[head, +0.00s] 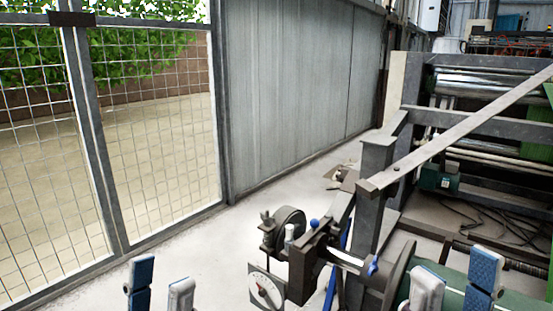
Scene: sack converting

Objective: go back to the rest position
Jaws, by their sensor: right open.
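My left gripper (161,287) shows at the bottom edge, left of the middle. Its blue-padded finger and its grey finger stand apart, with bare floor between them. My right gripper (456,281) is at the bottom right, in front of a green roller (456,279). Its grey finger and blue-padded finger are spread wide, with nothing held between them. Whether it touches the roller I cannot tell. Only the finger ends of both grippers show; the rest is below the frame.
A machine with a dial gauge (264,291) and a grey post (374,196) stands between the grippers. A larger roller machine (475,115) fills the right. A mesh fence (160,130) and a grey panel wall (295,90) line the left. The pale floor (225,250) is clear at centre left.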

